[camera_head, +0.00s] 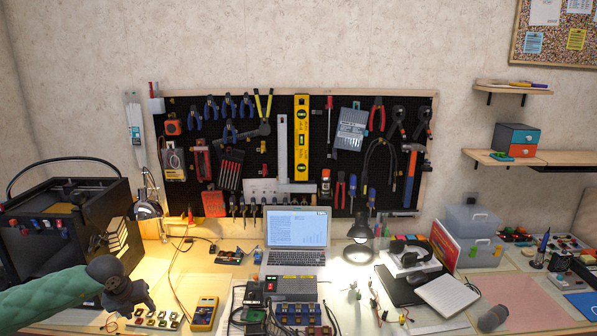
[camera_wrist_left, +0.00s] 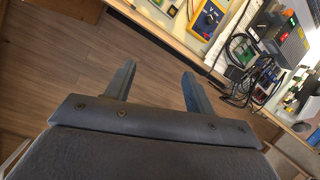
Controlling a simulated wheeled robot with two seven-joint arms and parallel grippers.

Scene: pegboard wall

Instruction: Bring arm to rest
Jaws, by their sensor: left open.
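My left arm (camera_head: 45,297), in a green sleeve, comes in from the left edge over the left end of the workbench. Its dark left gripper (camera_head: 143,302) is beside the black printer-like box, near the small parts at the bench's front. In the left wrist view the two fingers of the left gripper (camera_wrist_left: 159,72) stand wide apart with nothing between them. Wooden floor (camera_wrist_left: 70,60) shows beyond the fingers, and the bench edge runs across the top right.
A black box-shaped machine (camera_head: 65,235) stands at left. A yellow multimeter (camera_head: 204,313), a laptop (camera_head: 297,235) and a lamp (camera_head: 359,240) crowd the bench. The pegboard (camera_head: 300,100) with tools hangs behind. A pinkish mat (camera_head: 530,300) lies at right.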

